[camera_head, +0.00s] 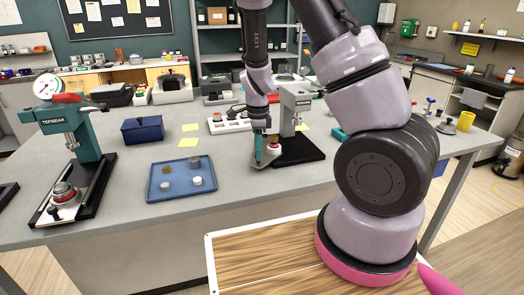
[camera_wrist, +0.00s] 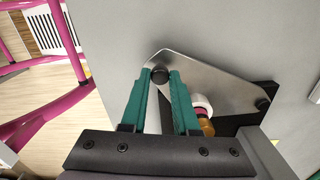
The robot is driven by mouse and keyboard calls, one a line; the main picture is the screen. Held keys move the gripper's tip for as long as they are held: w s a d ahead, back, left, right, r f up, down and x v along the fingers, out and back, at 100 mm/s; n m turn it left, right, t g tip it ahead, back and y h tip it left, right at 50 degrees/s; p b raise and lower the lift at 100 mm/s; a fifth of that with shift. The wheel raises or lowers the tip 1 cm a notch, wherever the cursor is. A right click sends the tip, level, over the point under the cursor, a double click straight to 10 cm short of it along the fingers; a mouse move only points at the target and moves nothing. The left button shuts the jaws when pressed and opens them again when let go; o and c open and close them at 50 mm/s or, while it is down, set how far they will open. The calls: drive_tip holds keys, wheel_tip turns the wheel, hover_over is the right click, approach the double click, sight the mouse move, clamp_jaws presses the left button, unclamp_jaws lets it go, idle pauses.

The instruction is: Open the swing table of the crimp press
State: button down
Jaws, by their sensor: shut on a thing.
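The crimp press (camera_head: 297,105) is a pale upright column on a black base (camera_head: 303,150), on the grey bench. Its swing table is a flat silver plate (camera_wrist: 222,82) with a dark pivot bolt at the right and a black knob (camera_wrist: 160,74) at the left end. In the wrist view the knob end lies out past the black base, over the bench. My gripper (camera_wrist: 160,80) has teal fingers shut on the knob; it also shows in the head view (camera_head: 258,158). A white and amber vial-like piece (camera_wrist: 203,107) is beside the right finger, partly hidden.
A blue tray (camera_head: 164,192) with several small pieces lies left of the press. A dark blue box (camera_head: 143,129) and a teal press with a gauge (camera_head: 68,140) stand farther left. A yellow cup (camera_head: 466,121) stands at the right. Bench between tray and press is clear.

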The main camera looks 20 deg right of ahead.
drive_tip(key=shift+w+a, duration=0.1)
idle(0.4)
drive_tip(key=c, duration=0.7)
unclamp_jaws()
drive_tip(key=shift+o, duration=0.2)
wheel_tip(320, 180, up, 11)
drive_tip(key=s+d+r+n+t+y, duration=0.1)
drive_tip(key=s+d+r+n+t, duration=0.1)
drive_tip(key=s+r+n, duration=0.5)
drive_tip(key=s+d+r+n+t+y, duration=0.1)
drive_tip(key=s+d+r+n+t, duration=0.2)
drive_tip(key=r, duration=1.3)
drive_tip(key=s+n+t, duration=0.2)
drive_tip(key=s+n, duration=0.3)
drive_tip(key=s, duration=0.3)
drive_tip(key=shift+s+d+r+n, duration=0.15)
drive_tip(key=shift+r+n, duration=0.05)
drive_tip(key=shift+n, duration=0.1)
